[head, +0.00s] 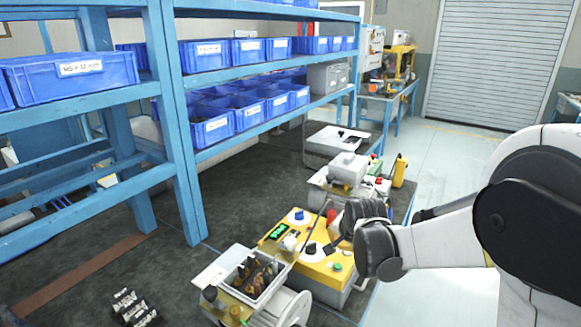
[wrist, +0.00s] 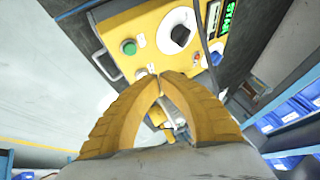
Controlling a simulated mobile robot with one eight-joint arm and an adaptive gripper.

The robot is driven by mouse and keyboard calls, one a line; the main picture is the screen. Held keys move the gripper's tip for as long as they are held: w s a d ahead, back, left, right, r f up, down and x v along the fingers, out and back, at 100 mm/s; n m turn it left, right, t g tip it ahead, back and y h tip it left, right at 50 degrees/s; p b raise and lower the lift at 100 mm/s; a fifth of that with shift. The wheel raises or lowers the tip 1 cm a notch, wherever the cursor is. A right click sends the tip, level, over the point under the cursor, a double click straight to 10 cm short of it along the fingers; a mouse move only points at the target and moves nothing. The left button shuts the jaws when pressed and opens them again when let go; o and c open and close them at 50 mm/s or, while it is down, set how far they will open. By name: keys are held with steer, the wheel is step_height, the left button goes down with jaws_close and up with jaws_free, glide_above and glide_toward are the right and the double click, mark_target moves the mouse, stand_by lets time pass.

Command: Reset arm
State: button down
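My arm reaches in from the right in the head view, its wrist (head: 378,247) above the right side of a yellow control box (head: 322,272). The fingers are hard to make out there. In the wrist view my gripper (wrist: 158,76) shows two yellow ribbed fingers bowed outward, with their tips together and nothing seen held. Beyond the tips is the yellow panel (wrist: 140,20) of the box. It carries a green button (wrist: 128,47), a black knob on a white dial (wrist: 180,35) and a lit green display (wrist: 229,18).
A tray of dark parts (head: 256,276) stands left of the box. Another machine (head: 347,170) stands behind it. A blue rack (head: 178,130) with blue bins (head: 211,126) lines the left. Black clips (head: 134,308) lie at the front left. Open floor (head: 440,150) is on the right.

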steer(key=s+r+n, duration=0.4)
steer(key=s+r, duration=0.5)
steer(key=s, duration=0.4)
steer(key=s+n, duration=0.4)
steer(key=s, duration=1.3)
steer(key=shift+d+f+n, duration=0.15)
steer(key=shift+n, duration=0.15)
stand_by(2.0)
